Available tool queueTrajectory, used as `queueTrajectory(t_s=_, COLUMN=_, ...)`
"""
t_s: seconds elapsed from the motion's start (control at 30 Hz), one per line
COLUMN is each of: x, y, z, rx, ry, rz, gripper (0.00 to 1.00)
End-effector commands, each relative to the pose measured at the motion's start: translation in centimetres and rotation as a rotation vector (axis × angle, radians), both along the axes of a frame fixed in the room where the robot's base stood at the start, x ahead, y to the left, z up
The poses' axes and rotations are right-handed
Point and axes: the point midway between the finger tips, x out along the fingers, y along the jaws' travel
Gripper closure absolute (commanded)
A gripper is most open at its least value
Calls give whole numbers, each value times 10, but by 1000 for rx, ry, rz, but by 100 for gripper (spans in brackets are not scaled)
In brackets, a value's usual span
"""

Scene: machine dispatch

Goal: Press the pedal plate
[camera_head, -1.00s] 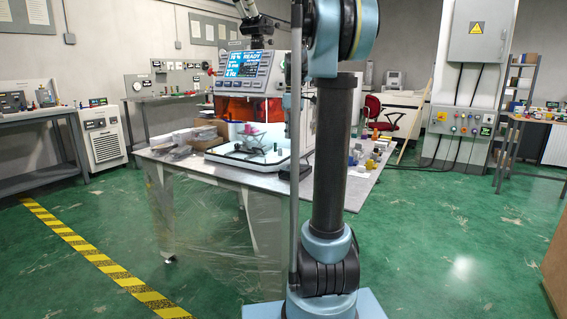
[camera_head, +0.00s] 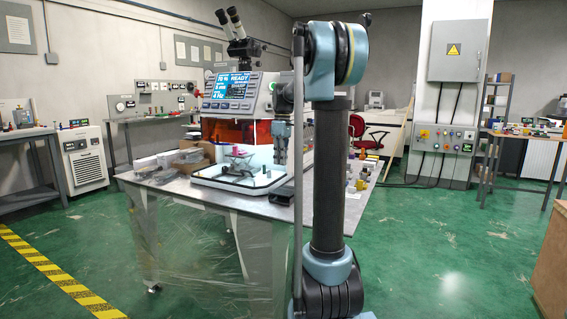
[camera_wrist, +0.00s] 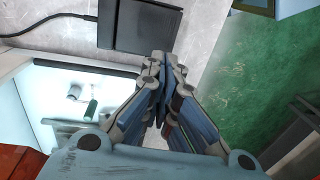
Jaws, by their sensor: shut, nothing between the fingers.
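A flat black pedal plate (camera_wrist: 139,24) with a black cable lies on the grey metal tabletop at the top of the wrist view. In the head view a dark flat piece at the table's near right edge (camera_head: 281,198) appears to be the same plate. My gripper (camera_wrist: 161,62) is shut and empty. In the wrist view its fingertips overlap the near edge of the plate; I cannot tell whether they touch it.
The laser machine (camera_head: 234,108) with a lit screen stands on the table, its bright chamber left of my gripper. Boxes (camera_head: 190,152) lie left of it, and small coloured parts (camera_head: 365,180) lie to the right. Green floor (camera_wrist: 235,85) is open beyond the table edge.

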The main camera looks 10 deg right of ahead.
Motion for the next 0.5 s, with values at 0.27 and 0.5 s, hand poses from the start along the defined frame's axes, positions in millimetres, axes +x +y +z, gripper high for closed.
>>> queueTrajectory(t_s=0.27, x=-4, y=3, z=-48, rx=0, ry=0, rz=0, gripper=100)
queueTrajectory(t_s=0.5, x=-7, y=5, z=-85, rx=0, ry=0, rz=0, gripper=100)
